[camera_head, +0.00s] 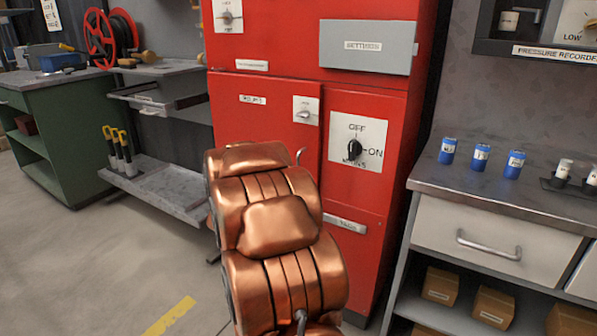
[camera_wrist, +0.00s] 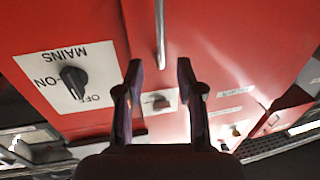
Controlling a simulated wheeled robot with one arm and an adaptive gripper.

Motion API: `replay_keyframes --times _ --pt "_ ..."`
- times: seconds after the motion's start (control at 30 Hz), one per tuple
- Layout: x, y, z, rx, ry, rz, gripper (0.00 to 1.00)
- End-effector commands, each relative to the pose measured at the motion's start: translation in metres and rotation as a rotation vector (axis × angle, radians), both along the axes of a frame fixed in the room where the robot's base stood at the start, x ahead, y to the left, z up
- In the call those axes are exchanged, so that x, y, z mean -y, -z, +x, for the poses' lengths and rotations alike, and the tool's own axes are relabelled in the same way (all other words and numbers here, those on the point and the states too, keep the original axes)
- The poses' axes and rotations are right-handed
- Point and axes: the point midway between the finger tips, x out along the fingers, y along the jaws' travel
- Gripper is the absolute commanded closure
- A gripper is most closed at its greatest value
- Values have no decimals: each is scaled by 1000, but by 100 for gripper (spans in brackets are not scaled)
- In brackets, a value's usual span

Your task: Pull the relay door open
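The red relay door (camera_head: 228,125) is the left lower door of the red cabinet, with a small white label (camera_head: 252,100) too blurred to read surely. It looks shut. A thin upright metal handle (camera_wrist: 160,35) shows on the red door in the wrist view, which is turned upside down. In the head view, only a small metal bit of the handle (camera_head: 300,156) shows beside my copper arm. My gripper (camera_wrist: 160,75) is open, with its two dark fingers apart. The handle lines up with the gap between them; whether it is within their reach, I cannot tell. My arm hides the gripper in the head view.
The MAINS switch plate (camera_head: 358,150) is right of the door, and a small switch plate (camera_head: 306,110) is by the door's upper right corner. A grey counter (camera_head: 500,205) stands at right, a shelf unit (camera_head: 165,192) at left. Floor (camera_head: 90,270) at left is clear.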

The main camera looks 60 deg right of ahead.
Motion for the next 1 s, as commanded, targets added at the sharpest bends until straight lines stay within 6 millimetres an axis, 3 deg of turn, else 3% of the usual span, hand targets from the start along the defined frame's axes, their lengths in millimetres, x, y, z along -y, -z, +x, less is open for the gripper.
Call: replay_keyframes --times 0.5,1.0 --pt "59 1 15 0 -1 1 63" --pt "70 0 18 -1 -5 4 63"
